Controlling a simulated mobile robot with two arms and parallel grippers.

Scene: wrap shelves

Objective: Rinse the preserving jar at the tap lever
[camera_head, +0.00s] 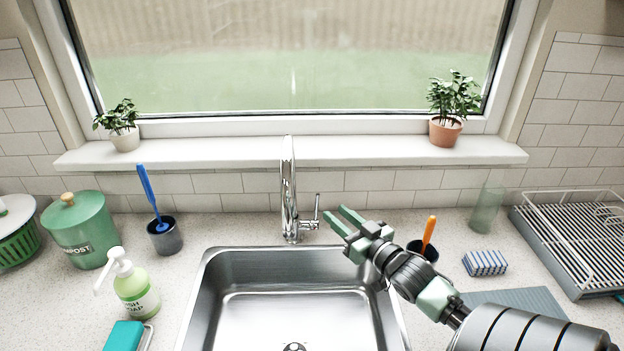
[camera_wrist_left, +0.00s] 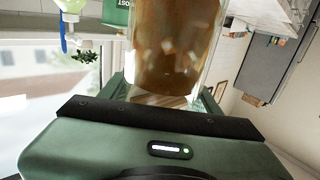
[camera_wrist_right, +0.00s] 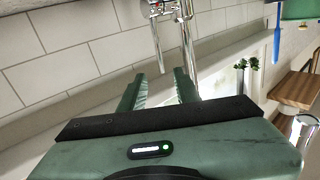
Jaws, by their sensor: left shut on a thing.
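The preserving jar (camera_wrist_left: 177,45) is clear glass with murky brown contents, seen in the left wrist view. My left gripper (camera_wrist_left: 165,92) is shut on it; the head view shows neither. The chrome tap (camera_head: 289,190) stands behind the sink (camera_head: 222,265). Its tap lever (camera_head: 316,207) sticks up on the right side of the tap. My right gripper (camera_head: 338,216) is open and empty, just to the right of the lever. In the right wrist view, the lever (camera_wrist_right: 157,42) points toward the gap between the fingers (camera_wrist_right: 160,88), with its end just ahead of them.
Left of the sink are a soap bottle (camera_head: 136,287), a brush in a dark cup (camera_head: 165,238) and a green compost bin (camera_head: 80,232). On the right are a glass (camera_head: 487,208), a striped sponge (camera_head: 485,263) and a dish rack (camera_head: 575,245). The sink basin looks empty.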

